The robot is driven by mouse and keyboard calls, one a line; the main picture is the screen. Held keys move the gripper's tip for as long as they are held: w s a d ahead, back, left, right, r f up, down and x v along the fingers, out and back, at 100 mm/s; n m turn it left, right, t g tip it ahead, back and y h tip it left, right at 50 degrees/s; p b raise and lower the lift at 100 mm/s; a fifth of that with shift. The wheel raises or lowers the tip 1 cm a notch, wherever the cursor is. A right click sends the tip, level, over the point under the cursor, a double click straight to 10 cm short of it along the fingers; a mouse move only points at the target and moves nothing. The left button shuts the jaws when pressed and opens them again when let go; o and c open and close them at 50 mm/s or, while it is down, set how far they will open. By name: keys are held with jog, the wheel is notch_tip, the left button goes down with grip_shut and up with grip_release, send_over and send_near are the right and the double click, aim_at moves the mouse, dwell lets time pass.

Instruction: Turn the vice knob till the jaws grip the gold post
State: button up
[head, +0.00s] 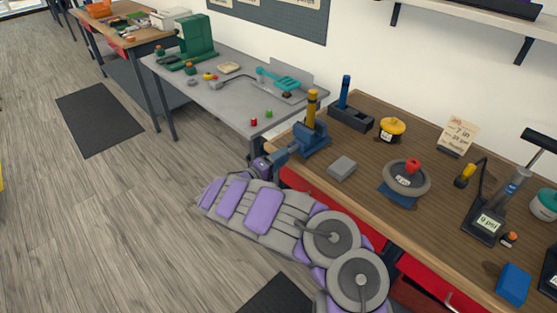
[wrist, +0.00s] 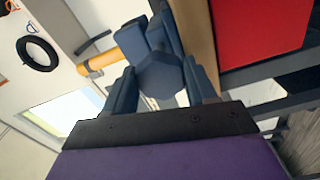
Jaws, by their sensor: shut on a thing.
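The blue vice (head: 313,141) sits at the front left corner of the wooden bench. The gold post (head: 311,108) stands upright at it, and its side shows in the wrist view (wrist: 103,62). I cannot tell whether the jaws touch the post. My gripper (head: 279,158) reaches the vice from its front left side. In the wrist view, the fingers lie on both sides of the blue faceted vice knob (wrist: 160,74), and my gripper is shut on it. In the head view my gripper mostly hides the knob.
A grey block (head: 342,167), a handwheel with a red knob (head: 407,179) and a dark block with a blue post (head: 350,118) stand right of the vice. A grey table (head: 215,100) adjoins on the left. Red drawers (head: 325,204) are under the bench.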

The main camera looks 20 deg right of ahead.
jog(key=m, duration=1.1)
jog(key=shift+f, duration=0.4)
jog(key=m, duration=1)
jog(key=shift+w+a, duration=0.15)
jog(key=shift+w, duration=0.1)
jog(key=shift+r+m, duration=0.1)
jog(key=shift+m, duration=0.4)
jog(key=o, duration=0.8)
jog(key=shift+w, duration=0.1)
jog(key=shift+o, duration=1.3)
